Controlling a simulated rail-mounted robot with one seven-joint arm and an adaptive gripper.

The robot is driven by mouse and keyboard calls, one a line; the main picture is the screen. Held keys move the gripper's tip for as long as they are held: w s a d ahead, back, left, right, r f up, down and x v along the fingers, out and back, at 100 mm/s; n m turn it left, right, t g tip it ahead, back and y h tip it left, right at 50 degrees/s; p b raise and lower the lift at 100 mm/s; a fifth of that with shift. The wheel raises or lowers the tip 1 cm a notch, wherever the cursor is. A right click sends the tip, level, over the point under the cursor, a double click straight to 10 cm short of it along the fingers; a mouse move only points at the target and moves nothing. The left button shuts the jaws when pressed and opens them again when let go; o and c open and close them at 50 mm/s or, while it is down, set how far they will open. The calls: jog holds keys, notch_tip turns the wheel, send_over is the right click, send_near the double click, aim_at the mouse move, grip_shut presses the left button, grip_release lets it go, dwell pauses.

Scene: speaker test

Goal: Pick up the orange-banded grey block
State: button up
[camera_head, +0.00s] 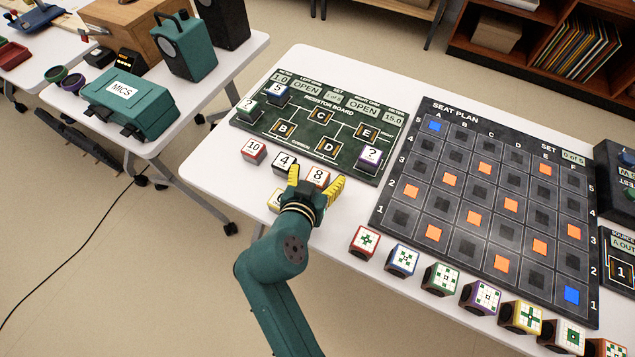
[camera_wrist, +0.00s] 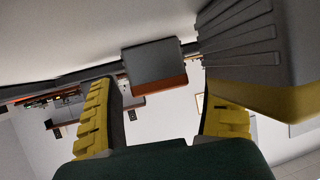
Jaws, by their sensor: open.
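The orange-banded grey block (camera_wrist: 156,60) is in the wrist view, beyond and between my two yellow fingers, with clear gaps at both sides. In the head view it seems to be the block with an 8 on its white top (camera_head: 319,176), on the white table in front of the resistor board. My gripper (camera_head: 315,181) is open around or just before it, and the fingers partly cover it. In the wrist view my gripper (camera_wrist: 162,97) is also open and empty. I cannot tell whether a finger touches the block.
A yellow-banded grey block (camera_wrist: 252,45) is close by the right finger in the wrist view. Blocks marked 4 (camera_head: 284,161) and 10 (camera_head: 253,150) stand left of my gripper. The resistor board (camera_head: 345,100) is behind; the seat plan board (camera_head: 450,235) is to the right.

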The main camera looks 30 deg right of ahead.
jog(key=c, duration=1.4)
